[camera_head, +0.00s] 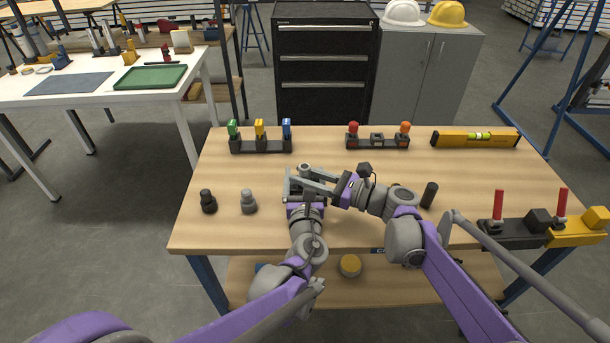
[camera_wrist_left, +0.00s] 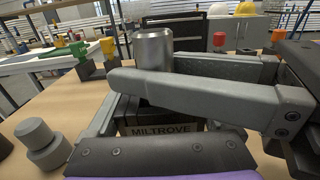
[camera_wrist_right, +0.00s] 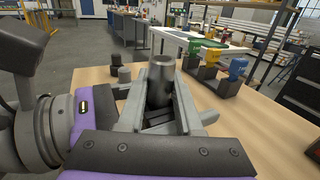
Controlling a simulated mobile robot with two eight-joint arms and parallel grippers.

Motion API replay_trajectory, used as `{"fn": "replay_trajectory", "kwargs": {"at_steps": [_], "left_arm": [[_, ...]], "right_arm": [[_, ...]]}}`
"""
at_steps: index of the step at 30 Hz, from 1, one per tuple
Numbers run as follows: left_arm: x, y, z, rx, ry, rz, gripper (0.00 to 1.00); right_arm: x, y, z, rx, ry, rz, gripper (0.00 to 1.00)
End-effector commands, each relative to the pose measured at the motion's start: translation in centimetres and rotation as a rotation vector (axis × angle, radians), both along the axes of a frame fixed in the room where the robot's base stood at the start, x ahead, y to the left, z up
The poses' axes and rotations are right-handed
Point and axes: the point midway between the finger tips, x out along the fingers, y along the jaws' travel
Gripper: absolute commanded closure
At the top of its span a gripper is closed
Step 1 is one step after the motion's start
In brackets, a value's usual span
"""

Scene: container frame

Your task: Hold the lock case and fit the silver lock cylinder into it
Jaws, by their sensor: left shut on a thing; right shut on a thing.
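A silver lock cylinder (camera_wrist_left: 153,48) stands upright between the fingers of my right gripper (camera_wrist_right: 160,100), which is shut on it; the cylinder also shows in the right wrist view (camera_wrist_right: 161,80). The dark lock case (camera_wrist_left: 160,121), with a MILTROVE label, sits between the fingers of my left gripper (camera_head: 303,184), which is shut on it. The cylinder is over the case. A right finger hides the cylinder's lower end in the left wrist view, so I cannot tell whether it has entered the case.
A grey stepped cylinder (camera_head: 248,202) and a black one (camera_head: 208,201) stand at left. A black cylinder (camera_head: 429,195) stands right of my right wrist. Two racks (camera_head: 260,145) (camera_head: 377,142) and a yellow level (camera_head: 475,138) line the back. Red-handled tools are at far right.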

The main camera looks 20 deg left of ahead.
Motion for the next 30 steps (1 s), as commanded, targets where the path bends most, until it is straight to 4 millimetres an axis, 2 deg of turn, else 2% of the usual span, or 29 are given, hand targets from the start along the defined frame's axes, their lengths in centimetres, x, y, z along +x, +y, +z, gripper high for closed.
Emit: {"fn": "replay_trajectory", "kwargs": {"at_steps": [30], "left_arm": [[0.0, 0.0, 0.0, -0.001, 0.001, 0.0, 1.0]], "right_arm": [[0.0, 0.0, 5.2, 0.002, 0.001, 0.0, 1.0]]}}
